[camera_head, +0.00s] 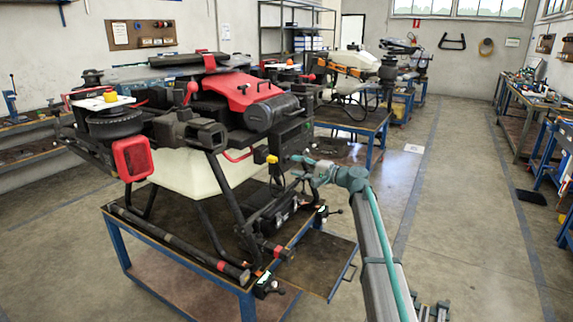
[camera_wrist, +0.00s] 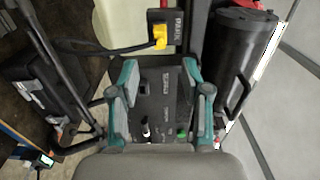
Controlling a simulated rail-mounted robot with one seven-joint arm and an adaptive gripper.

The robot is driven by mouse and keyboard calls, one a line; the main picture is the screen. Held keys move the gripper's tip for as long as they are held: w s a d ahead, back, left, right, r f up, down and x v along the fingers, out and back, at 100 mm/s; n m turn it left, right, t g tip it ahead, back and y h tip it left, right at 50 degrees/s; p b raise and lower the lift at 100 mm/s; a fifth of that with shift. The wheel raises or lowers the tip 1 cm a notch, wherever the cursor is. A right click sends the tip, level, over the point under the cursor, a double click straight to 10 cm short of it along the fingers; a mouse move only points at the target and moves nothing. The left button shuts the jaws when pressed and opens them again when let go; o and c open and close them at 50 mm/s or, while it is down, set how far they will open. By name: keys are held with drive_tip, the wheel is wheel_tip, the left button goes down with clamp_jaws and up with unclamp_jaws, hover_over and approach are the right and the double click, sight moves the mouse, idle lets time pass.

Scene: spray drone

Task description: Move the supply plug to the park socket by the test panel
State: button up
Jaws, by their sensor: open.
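The yellow supply plug (camera_wrist: 160,37) sits in a dark socket block (camera_wrist: 160,16) at the top of the wrist view. Its black cable runs off to the left. A small label beside it seems to read PARK, but it is hard to make out. The plug also shows in the head view (camera_head: 272,159), on the drone's right side. My gripper (camera_wrist: 160,72) is open and empty, with its teal fingers spread over a dark panel (camera_wrist: 153,100) with small switches and a green light. The plug is beyond the fingertips, apart from them. In the head view my gripper (camera_head: 308,170) is right of the drone.
The red and black drone (camera_head: 230,100) stands on a blue-framed table (camera_head: 180,258). A black cylinder (camera_wrist: 240,60) is close on the right in the wrist view. Landing-gear tubes and a black box (camera_wrist: 45,80) are on the left.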

drive_tip(key=shift+v, duration=1.15)
drive_tip(key=s+d+f+n+g+h, duration=0.1)
drive_tip(key=s+d+f+g+h, duration=0.2)
drive_tip(key=s+f, duration=0.9)
drive_tip(key=s+d+f+n+g+h, duration=0.1)
drive_tip(key=s+d+f+h, duration=0.4)
drive_tip(key=f, duration=1.3)
drive_tip(key=s+d+f+n+g+h, duration=0.1)
drive_tip(key=s+f+g+h, duration=0.15)
drive_tip(key=s+f, duration=1.05)
drive_tip(key=s+d+f+n+g+h, duration=0.1)
drive_tip(key=s+d+f+g+h, duration=0.15)
drive_tip(key=s+f, duration=0.6)
drive_tip(key=s+d+f+g+h, duration=0.1)
drive_tip(key=s+d+f, duration=0.3)
drive_tip(key=s+f, duration=0.5)
drive_tip(key=s+d+f+g+h, duration=0.1)
drive_tip(key=s+d+f+g, duration=0.1)
drive_tip(key=s, duration=1)
drive_tip(key=s+d+f+n+g+h, duration=0.1)
drive_tip(key=s+d+f+g, duration=0.1)
drive_tip(key=s, duration=1.1)
drive_tip(key=shift+s+f, duration=0.15)
drive_tip(key=shift+f, duration=0.1)
drive_tip(key=shift+d, duration=0.1)
